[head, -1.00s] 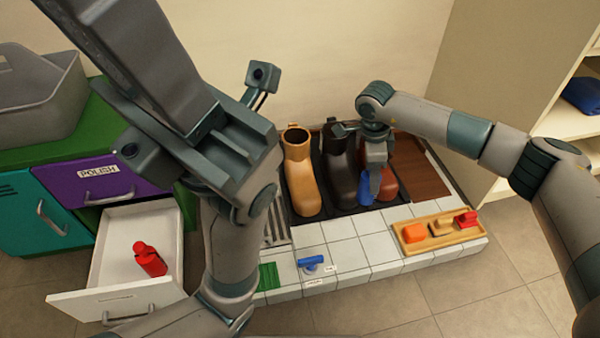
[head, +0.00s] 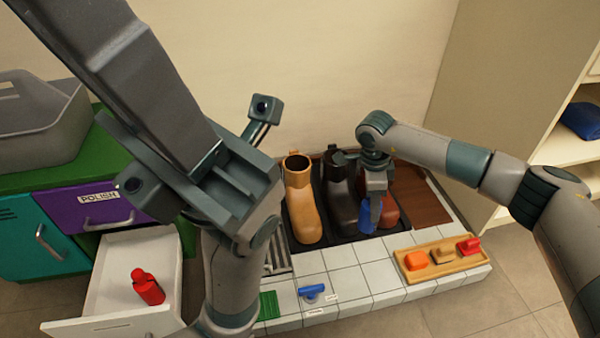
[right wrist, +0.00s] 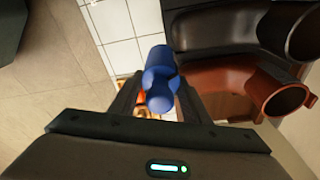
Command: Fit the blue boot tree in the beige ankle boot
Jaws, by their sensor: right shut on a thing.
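The beige ankle boot (head: 304,207) stands upright at the left of a row of boots on a dark tray, its open top facing up. The blue boot tree (head: 365,216) is in my right gripper (head: 374,192), which is shut on it. In the head view it hangs in front of the dark and red-brown boots, right of the beige boot. The right wrist view also shows the boot tree (right wrist: 160,80) between the fingers (right wrist: 160,104); the beige boot is not recognisable there. My left arm fills the left of the head view, but its fingers do not show.
A dark boot (head: 341,200) and a red-brown boot (head: 390,207) stand beside the beige one. A wooden tray (head: 437,276) holds small coloured items. A blue item (head: 312,291) lies on the tiles. An open drawer (head: 106,297) holds a red bottle (head: 147,288).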

